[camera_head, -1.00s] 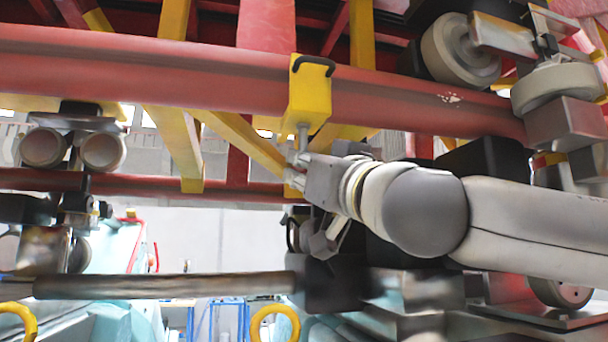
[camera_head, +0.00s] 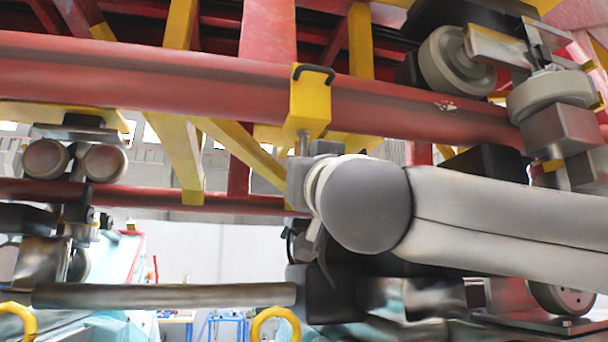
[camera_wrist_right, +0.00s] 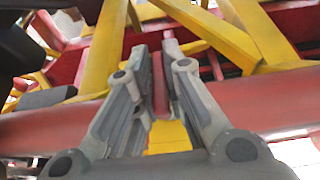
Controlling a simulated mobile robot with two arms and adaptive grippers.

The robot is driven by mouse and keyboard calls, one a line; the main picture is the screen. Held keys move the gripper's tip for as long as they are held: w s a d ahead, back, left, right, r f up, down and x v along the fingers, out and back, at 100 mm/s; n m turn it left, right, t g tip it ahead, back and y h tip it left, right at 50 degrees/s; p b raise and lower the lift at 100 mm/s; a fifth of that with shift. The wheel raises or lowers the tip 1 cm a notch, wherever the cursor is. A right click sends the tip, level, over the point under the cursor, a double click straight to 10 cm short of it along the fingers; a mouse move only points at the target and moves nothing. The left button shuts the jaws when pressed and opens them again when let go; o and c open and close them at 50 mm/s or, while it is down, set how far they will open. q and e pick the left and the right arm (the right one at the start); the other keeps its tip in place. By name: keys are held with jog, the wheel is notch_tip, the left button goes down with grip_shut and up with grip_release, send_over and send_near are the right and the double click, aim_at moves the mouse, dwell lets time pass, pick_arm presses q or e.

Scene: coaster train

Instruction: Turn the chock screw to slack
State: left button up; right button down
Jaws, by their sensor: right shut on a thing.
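The yellow chock block (camera_head: 310,103) with a black handle (camera_head: 313,70) sits against the red rail. Its metal screw (camera_head: 304,143) shows as a short shank below the block. My right gripper (camera_head: 300,180) is directly under the block at the screw and is shut on it. The rounded wrist and forearm hide most of the fingers and the screw's lower end. In the right wrist view the two fingers of my right gripper (camera_wrist_right: 162,60) point up towards the red and yellow beams, with yellow (camera_wrist_right: 168,137) showing between them. My left gripper is not in view.
The red rail (camera_head: 180,85) crosses above the gripper. Yellow braces (camera_head: 175,150) slope down to its left. Grey wheels stand at the upper right (camera_head: 455,60) and left (camera_head: 105,162). A dark horizontal bar (camera_head: 165,295) and a yellow ring (camera_head: 275,325) are below.

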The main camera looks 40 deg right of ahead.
jog(key=c, duration=1.5)
grip_release()
jog(key=v, duration=1.2)
jog(key=shift+d, duration=0.1)
